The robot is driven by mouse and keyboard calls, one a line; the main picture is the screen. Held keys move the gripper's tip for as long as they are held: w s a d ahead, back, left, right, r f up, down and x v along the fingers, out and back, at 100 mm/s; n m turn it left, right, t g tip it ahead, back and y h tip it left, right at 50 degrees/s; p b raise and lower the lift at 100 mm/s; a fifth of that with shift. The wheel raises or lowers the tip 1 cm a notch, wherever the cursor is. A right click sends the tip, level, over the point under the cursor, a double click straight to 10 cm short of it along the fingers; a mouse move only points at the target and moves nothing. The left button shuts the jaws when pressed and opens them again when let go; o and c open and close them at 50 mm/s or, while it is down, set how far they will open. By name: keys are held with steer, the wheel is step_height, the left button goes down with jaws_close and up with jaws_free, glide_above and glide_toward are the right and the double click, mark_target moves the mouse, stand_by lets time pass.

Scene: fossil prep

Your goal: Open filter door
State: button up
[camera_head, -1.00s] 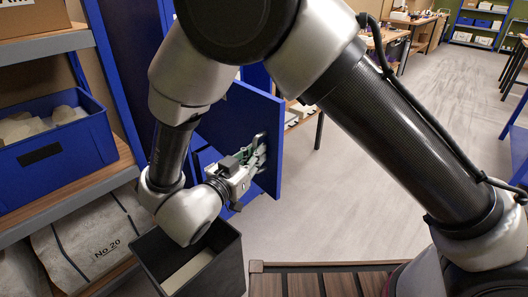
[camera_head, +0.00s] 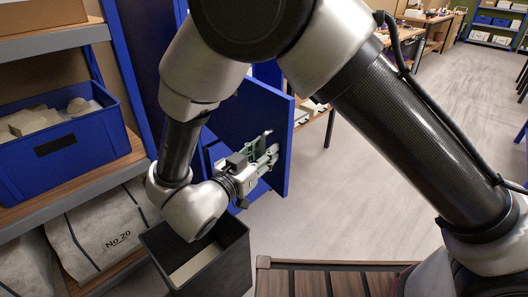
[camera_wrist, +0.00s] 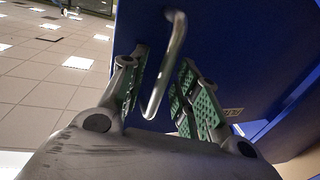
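The blue filter door (camera_head: 252,112) stands out at an angle from the blue cabinet (camera_head: 143,50) in the head view. It also fills the upper right of the wrist view (camera_wrist: 245,45). Its bent metal bar handle (camera_wrist: 165,72) lies between my two green-padded fingers in the wrist view. My gripper (camera_head: 262,158) is at the door's face in the head view. In the wrist view my gripper (camera_wrist: 163,95) is open, with a visible gap on both sides of the handle. The arm hides part of the cabinet.
A shelf at left holds a blue bin (camera_head: 60,148) of pale pieces and a sack marked No 20 (camera_head: 105,232). A dark open box (camera_head: 235,262) stands below my wrist. A slatted wooden top (camera_head: 325,281) is in front. Floor right of the door is clear.

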steer(key=v, duration=1.1)
steer(key=shift+s+a, duration=0.2)
steer(key=shift+s, duration=0.15)
